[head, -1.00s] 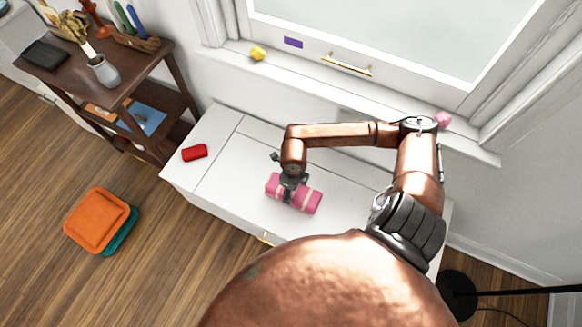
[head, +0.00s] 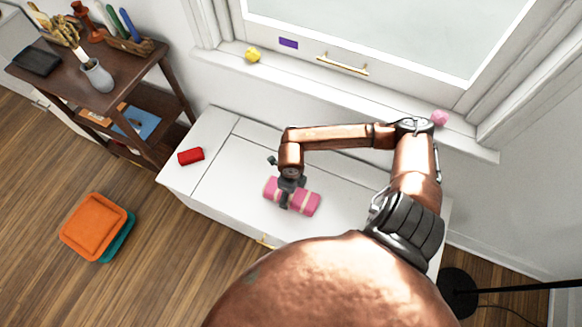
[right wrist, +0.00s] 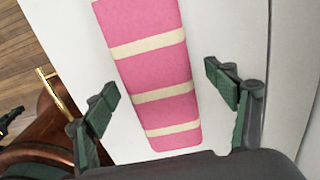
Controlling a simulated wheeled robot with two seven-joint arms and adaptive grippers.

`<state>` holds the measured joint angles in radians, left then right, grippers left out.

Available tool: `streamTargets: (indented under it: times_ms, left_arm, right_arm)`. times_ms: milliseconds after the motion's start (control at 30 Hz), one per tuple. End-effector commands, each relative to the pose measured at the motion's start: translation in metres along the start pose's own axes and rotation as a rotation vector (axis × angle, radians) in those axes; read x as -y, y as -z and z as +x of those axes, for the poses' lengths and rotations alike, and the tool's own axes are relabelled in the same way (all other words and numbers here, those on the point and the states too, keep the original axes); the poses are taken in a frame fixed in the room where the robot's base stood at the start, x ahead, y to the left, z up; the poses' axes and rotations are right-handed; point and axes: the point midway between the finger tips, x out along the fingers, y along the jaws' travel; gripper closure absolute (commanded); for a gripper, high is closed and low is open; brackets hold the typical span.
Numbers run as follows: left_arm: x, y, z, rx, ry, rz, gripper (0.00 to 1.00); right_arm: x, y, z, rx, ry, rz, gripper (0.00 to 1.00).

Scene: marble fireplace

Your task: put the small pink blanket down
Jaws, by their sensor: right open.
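The small pink blanket (head: 305,202) is a rolled bundle with cream stripes, lying on the white chest top below the window. In the right wrist view the blanket (right wrist: 150,60) stretches up between the fingers, with the white surface around it. My right gripper (head: 287,203) is over the blanket in the head view. In the right wrist view its two green-padded fingers (right wrist: 163,95) are spread wide, with gaps between them and the blanket's sides.
A red roll (head: 190,156) lies at the left of the white chest (head: 235,165). Orange and teal cushions (head: 93,226) are on the wooden floor. A dark side table (head: 100,100) stands at left. Yellow (head: 253,55) and pink (head: 440,117) objects sit on the window sill.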

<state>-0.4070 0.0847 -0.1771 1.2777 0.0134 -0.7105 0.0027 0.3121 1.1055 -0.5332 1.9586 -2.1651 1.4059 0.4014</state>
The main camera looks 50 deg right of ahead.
Motion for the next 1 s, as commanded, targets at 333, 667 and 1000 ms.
streamTargets:
  times_ms: [333, 667, 1000]
  left_arm:
    - [0.001, -0.023, 0.011, 0.009, 0.002, 0.009, 1.00]
    - [0.001, -0.070, 0.028, 0.010, 0.004, 0.034, 1.00]
    - [0.002, -0.097, 0.034, 0.011, 0.005, 0.046, 1.00]
  right_arm:
    - [0.001, -0.001, -0.029, 0.004, 0.002, -0.001, 0.22]
    - [0.001, -0.001, -0.092, 0.005, 0.002, 0.000, 0.22]
    - [0.000, 0.000, -0.122, 0.001, 0.000, 0.000, 0.22]
